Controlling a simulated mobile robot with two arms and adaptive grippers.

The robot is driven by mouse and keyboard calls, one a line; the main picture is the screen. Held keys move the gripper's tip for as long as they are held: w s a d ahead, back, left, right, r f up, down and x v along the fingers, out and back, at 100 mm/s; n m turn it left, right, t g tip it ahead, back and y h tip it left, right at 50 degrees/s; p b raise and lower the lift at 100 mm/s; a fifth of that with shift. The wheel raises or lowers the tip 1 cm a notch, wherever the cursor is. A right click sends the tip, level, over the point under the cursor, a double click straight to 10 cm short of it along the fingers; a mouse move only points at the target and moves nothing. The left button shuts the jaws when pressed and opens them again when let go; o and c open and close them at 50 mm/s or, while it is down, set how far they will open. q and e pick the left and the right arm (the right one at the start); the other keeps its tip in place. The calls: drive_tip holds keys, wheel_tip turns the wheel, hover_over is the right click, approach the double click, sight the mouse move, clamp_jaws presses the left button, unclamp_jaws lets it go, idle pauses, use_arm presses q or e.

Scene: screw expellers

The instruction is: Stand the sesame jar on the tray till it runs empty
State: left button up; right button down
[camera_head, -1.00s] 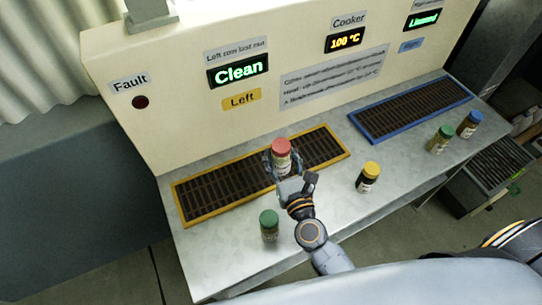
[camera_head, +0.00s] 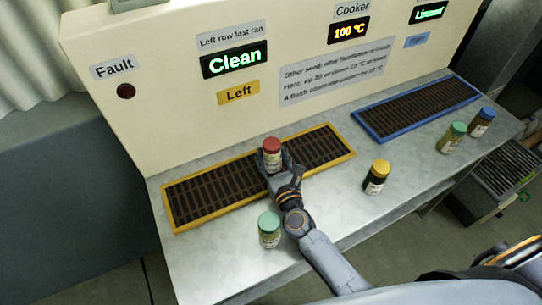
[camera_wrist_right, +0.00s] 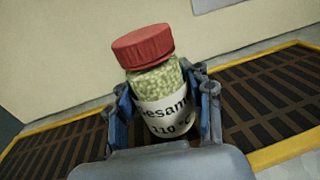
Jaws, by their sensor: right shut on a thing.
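The sesame jar (camera_head: 272,155) has a red lid, pale seeds and a white label reading "Sesame 110 °C", seen in the right wrist view (camera_wrist_right: 160,85). My right gripper (camera_head: 275,165) is shut on it, with a finger on either side of its body. The jar is lid up over the middle of the yellow-framed left tray (camera_head: 205,197), a dark grating. Its base is hidden by the gripper, so I cannot tell whether it touches the grating. My left gripper is not in view.
A green-lidded jar (camera_head: 269,230) stands near the front edge, close to my right arm. A yellow-lidded jar (camera_head: 376,177) stands right of it. The panel reads "Clean" and "100 °C"; the fault lamp (camera_head: 126,91) looks dark.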

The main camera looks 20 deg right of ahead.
drive_tip(key=shift+r, duration=0.1)
drive_tip(key=c, duration=1)
unclamp_jaws()
drive_tip(key=shift+f, duration=0.25)
drive_tip(key=shift+c, duration=0.2)
drive_tip(key=o, duration=0.5)
drive_tip(key=shift+c, duration=0.2)
drive_tip(key=shift+r, duration=0.1)
